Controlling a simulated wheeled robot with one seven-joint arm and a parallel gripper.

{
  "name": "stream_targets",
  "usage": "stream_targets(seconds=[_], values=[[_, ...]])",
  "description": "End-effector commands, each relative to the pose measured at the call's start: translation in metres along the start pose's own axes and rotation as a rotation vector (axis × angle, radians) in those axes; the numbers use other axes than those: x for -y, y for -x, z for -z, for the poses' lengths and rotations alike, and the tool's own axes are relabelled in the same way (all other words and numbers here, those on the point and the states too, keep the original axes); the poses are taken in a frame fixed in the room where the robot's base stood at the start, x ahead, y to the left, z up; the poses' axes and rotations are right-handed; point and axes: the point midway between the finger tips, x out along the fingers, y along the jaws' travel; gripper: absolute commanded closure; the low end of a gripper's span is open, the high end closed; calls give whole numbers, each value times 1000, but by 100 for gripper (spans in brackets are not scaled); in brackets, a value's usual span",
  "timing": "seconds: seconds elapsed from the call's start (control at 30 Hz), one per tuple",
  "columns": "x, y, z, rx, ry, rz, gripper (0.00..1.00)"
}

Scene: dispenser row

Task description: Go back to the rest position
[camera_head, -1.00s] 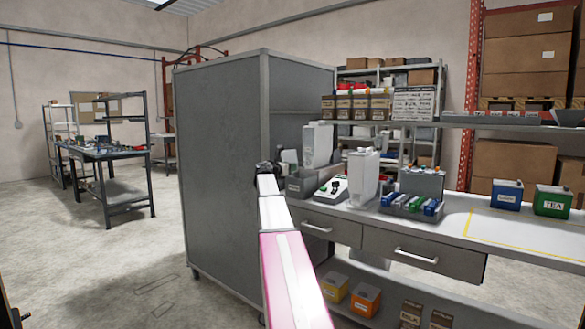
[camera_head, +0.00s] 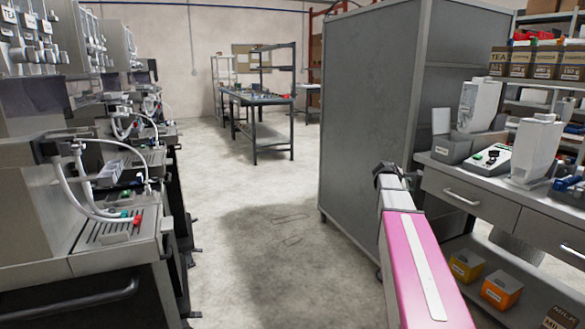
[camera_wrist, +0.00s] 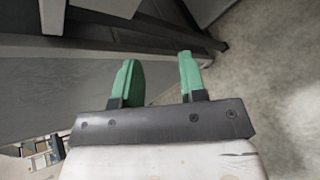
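My gripper (camera_wrist: 158,78) shows in the wrist view with two green fingers spread apart and nothing between them. Behind the fingers in that view are grey panels and, at the right, the concrete floor. In the head view my pink and white arm reaches forward from the bottom right, and its dark end lies in front of the tall grey cabinet (camera_head: 375,120). The fingers cannot be made out in the head view.
A row of dispensers (camera_head: 85,200) with white hoses stands at the left. The workbench (camera_head: 470,195) with drawers and white containers is close on the right. An open strip of floor (camera_head: 245,220) runs between them towards a far table (camera_head: 262,98).

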Motion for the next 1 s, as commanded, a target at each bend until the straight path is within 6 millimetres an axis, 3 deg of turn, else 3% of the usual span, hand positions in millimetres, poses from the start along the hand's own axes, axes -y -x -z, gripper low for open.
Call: stream_targets(seconds=[0.03, 0.3, 0.6, 0.7, 0.8, 1.0], values=[[33, 12, 20, -48, -73, 42, 62], [172, 68, 112, -235, -501, 343, 62], [324, 158, 179, -264, -919, 796, 62], [360, 185, 190, -234, -1016, 927, 62], [383, 203, 197, -203, -1080, 1021, 62], [396, 215, 201, -178, -1124, 1082, 62]])
